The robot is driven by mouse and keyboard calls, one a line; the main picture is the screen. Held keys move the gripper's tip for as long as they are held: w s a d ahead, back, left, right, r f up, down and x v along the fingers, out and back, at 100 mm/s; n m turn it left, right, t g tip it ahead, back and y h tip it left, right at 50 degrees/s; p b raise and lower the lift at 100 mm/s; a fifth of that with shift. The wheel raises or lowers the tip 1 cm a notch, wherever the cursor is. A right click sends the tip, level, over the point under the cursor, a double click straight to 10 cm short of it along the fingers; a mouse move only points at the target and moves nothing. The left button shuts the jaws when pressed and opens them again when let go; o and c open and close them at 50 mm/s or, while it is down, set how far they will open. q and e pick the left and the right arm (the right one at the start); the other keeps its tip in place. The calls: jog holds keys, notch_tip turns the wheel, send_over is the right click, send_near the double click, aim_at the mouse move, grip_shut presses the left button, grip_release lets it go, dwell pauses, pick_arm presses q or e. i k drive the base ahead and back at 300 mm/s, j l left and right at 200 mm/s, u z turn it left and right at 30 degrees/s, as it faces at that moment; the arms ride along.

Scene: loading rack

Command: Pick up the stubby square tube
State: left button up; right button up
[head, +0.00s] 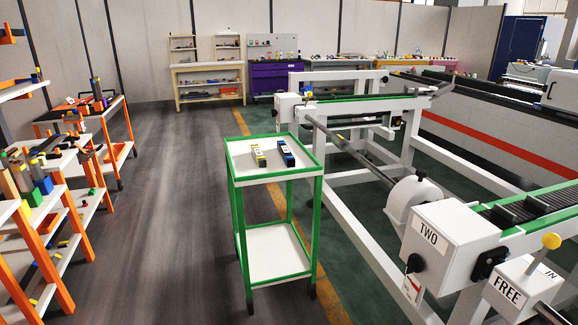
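Two small blocky items lie on the white top of a green-framed cart (236,163) in the middle of the view. One is a yellow and black item (258,155); the other is a blue and black item (286,153) just to its right, with a gap between them. They are too small to tell whether either is a stubby square tube. A long grey bar (350,151) lies slanted across the white loading rack (392,215) to the right. Neither of my grippers shows in the view.
Orange-legged shelves (70,240) with many mixed parts stand along the left. A white box marked TWO (440,245) and one marked FREE (515,290) stand close on the right. The grey floor (165,200) left of the cart is clear. Workbenches line the back wall.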

aim_at(290, 161)
jog(key=i+l, duration=0.1)
jog(key=i, duration=0.4)
jog(key=i+u, duration=0.35)
jog(key=i+l+u, duration=0.15)
jog(key=i+u, duration=0.15)
jog(key=i, duration=0.25)
